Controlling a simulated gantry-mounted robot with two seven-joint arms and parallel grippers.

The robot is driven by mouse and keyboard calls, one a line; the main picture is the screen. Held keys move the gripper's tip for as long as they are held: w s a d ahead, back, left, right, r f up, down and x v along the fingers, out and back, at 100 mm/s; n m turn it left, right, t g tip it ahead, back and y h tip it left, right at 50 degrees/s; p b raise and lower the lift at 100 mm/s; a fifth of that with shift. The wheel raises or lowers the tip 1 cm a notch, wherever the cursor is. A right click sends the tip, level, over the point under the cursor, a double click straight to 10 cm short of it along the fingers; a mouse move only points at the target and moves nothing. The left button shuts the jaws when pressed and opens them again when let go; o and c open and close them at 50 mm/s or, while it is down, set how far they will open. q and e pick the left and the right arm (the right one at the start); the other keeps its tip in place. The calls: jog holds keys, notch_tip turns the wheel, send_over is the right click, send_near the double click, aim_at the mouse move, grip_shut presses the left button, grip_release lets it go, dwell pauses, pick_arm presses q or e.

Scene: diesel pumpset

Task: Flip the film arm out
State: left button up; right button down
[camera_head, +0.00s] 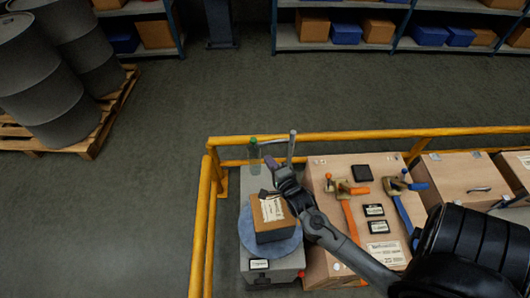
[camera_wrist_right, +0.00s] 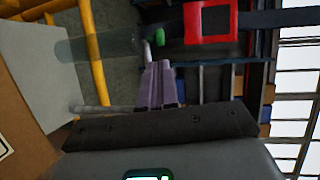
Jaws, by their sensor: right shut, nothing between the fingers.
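A translucent film roll with a green top (camera_head: 253,150) stands at the far end of the grey turntable machine (camera_head: 256,185). An upright grey post (camera_head: 292,147) stands just right of it. How the film arm joins these is hard to tell. My right gripper (camera_head: 269,163) is shut and empty, close to the right of the roll and near the post. In the right wrist view the shut purple-grey fingers (camera_wrist_right: 156,88) point toward the translucent roll (camera_wrist_right: 95,47) and its green end (camera_wrist_right: 163,36). I cannot tell whether they touch anything. My left gripper is not in view.
A cardboard box (camera_head: 266,230) sits on the round blue turntable (camera_head: 247,234). Yellow rails (camera_head: 350,135) run behind and left of the machine. A wooden crate (camera_head: 320,170) with clamps and labels stands to the right. Open floor lies beyond the rails.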

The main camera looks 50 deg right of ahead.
jog(key=v, duration=0.5)
dwell(0.4)
jog(key=shift+s, duration=0.1)
jog(key=a+r+n+g+y, duration=0.25)
jog(key=a+n+y, duration=0.45)
jog(key=a, duration=0.4)
jog(key=s+a+f+n+g, duration=0.1)
jog(key=s+a+n+g, duration=0.25)
jog(key=s+n, duration=0.4)
jog(key=s+a+f+n+g, duration=0.1)
jog(key=s+a+n+g, duration=0.3)
jog(key=n, duration=0.6)
notch_tip(320, 180, up, 26)
jog(key=s+d+g+p, duration=0.1)
jog(key=p, duration=2.5)
jog(key=shift+d+f, duration=0.2)
